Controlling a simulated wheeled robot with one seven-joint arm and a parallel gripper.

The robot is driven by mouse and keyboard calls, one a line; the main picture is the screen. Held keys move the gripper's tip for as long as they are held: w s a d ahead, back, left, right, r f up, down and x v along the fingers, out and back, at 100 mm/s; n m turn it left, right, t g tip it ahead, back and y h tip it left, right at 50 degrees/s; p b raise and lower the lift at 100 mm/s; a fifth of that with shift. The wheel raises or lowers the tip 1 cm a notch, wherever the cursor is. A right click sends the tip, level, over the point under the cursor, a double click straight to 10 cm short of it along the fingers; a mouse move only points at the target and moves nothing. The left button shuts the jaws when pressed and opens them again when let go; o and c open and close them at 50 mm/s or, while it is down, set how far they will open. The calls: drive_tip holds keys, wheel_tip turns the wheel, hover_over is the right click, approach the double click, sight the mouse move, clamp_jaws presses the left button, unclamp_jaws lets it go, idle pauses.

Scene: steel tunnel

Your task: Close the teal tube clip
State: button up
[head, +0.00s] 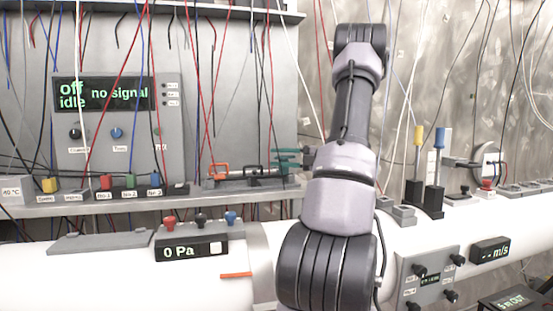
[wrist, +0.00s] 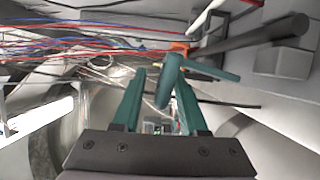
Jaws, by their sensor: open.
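The teal tube clip (wrist: 212,70) shows in the wrist view at the upper right of my fingers. Its lever (wrist: 168,80) stands out at an angle from the rest of the clip. My gripper (wrist: 160,77) is open, with teal fingers of nearly the same colour. The lever lies in the picture between the two fingertips, nearer the right finger; I cannot tell whether they touch. In the head view my gripper (head: 287,158) points left above the shelf, at the right end of the tube rig. There I cannot separate the clip from my fingers.
An orange clip (head: 219,172) sits left along the same rig, on the shelf (head: 120,203). A dark tube (wrist: 255,35) and grey block (wrist: 285,62) are close on the right in the wrist view. Loose wires (wrist: 70,45) hang nearby. A large white pipe (head: 110,275) runs below.

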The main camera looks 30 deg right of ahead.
drive_tip(key=shift+w+a, duration=0.3)
drive_tip(key=shift+a, duration=0.15)
drive_tip(key=shift+c, duration=0.4)
clamp_jaws()
drive_tip(key=shift+w+d+r, duration=0.1)
drive_tip(key=shift+r, duration=0.15)
idle(0.6)
